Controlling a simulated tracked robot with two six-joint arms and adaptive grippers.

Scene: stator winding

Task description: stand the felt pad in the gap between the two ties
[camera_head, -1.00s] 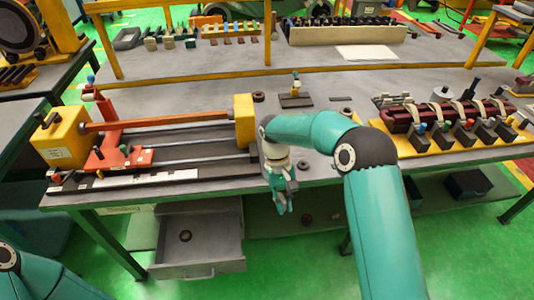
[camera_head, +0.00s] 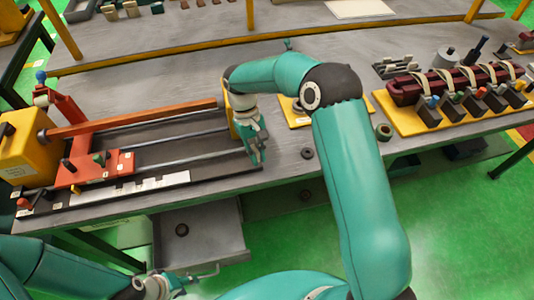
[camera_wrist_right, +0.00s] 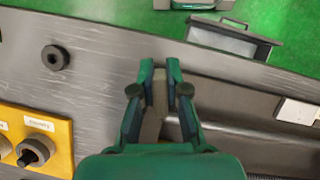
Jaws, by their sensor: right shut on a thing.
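My right gripper (camera_head: 256,152) hangs over the front of the bench, beside the yellow end block of the slide rig. In the right wrist view its fingers (camera_wrist_right: 160,88) are shut on a thin grey-beige piece, which looks like the felt pad (camera_wrist_right: 159,97). The ties are pale bands (camera_head: 468,77) around a dark red bar (camera_head: 440,83) on a yellow base at the right, well away from this gripper. The gaps between them are too small to judge. My left gripper (camera_head: 178,286) is low at the lower left, near the drawer handle; its jaws are unclear.
The slide rig with an orange carriage (camera_head: 95,168) and rails fills the bench's left. An open drawer (camera_head: 205,235) holds a dark ring. A dark ring (camera_wrist_right: 55,57) and a yellow plate (camera_wrist_right: 52,128) lie near the right gripper. Grey blocks (camera_head: 475,105) stand before the bar.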

